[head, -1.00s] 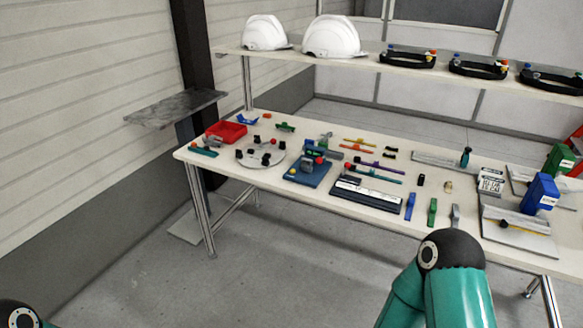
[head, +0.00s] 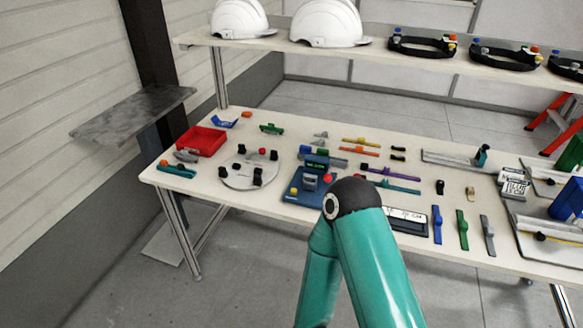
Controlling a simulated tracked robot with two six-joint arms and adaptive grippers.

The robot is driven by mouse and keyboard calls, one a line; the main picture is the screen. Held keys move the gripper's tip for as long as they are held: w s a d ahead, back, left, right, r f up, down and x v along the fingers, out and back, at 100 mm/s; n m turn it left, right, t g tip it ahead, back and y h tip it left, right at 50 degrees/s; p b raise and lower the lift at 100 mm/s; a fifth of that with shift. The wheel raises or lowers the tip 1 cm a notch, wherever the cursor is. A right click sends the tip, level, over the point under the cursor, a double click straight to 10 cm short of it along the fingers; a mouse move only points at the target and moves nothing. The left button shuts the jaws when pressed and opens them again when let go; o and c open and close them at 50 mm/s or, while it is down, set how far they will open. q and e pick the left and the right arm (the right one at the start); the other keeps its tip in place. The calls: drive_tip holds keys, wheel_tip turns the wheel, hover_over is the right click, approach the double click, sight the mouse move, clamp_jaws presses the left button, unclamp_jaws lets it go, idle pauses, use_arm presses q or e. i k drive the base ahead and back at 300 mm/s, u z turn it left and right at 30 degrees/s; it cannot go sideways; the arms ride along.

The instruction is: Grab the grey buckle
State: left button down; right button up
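A small grey piece (head: 488,235) stands out at the front right of the table, beside a green strip (head: 462,229) and a blue strip (head: 437,224). Other small grey pieces lie near the red tray (head: 186,156) and behind the blue fixture (head: 320,137). At this size I cannot tell which one is the buckle. My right arm shows only its teal links and black joint, in front of the table. Neither of my grippers is in view.
The white table (head: 330,234) also holds a red tray (head: 201,141), a round plate (head: 232,178) and a blue fixture (head: 300,194). A shelf (head: 270,42) with white helmets (head: 329,22) runs above its back. A grey ledge (head: 132,115) juts out at left.

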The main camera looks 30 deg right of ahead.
sight(308, 179)
drive_tip(key=z, duration=0.2)
drive_tip(key=i, duration=0.85)
drive_tip(key=z, duration=0.55)
